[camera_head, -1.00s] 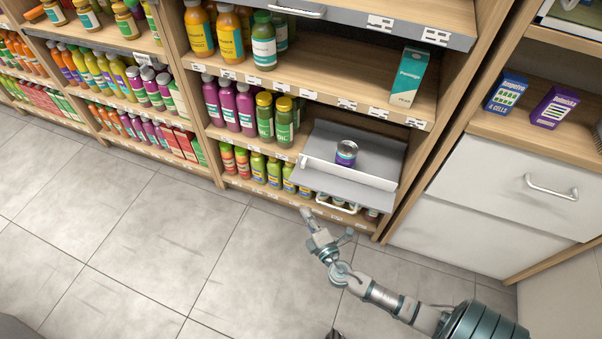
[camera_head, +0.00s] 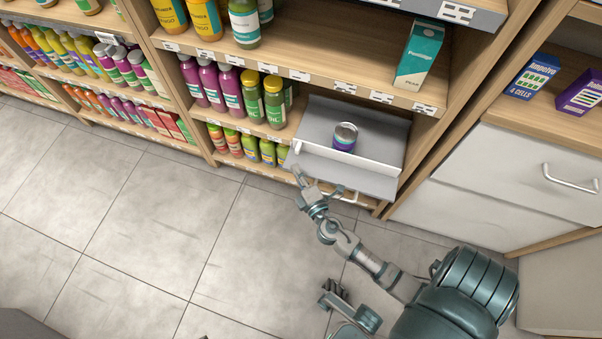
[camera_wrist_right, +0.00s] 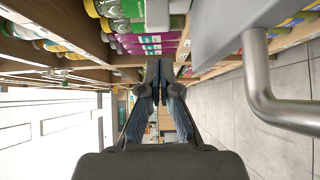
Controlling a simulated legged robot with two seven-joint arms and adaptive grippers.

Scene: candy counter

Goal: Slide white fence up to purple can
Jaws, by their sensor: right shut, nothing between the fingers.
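The purple can (camera_head: 344,139) stands upright on a grey pull-out tray (camera_head: 316,120) in the lower shelf. The white fence (camera_head: 370,164) runs across the tray on the near side of the can, with a narrow gap seeming to separate them. My right gripper (camera_head: 298,174) is just in front of the tray's left front corner, below the fence's left end. Its fingers are shut and empty in the right wrist view (camera_wrist_right: 160,88); contact with the tray cannot be told. What seems to be my left gripper (camera_head: 336,293) is low in the head view, its fingers unclear.
A metal handle (camera_wrist_right: 268,90) on the tray's front is close beside my right gripper in the wrist view. Green bottles (camera_head: 275,105) and purple bottles (camera_head: 229,90) stand left of the tray. A white drawer cabinet (camera_head: 510,175) is at right. The floor in front is clear.

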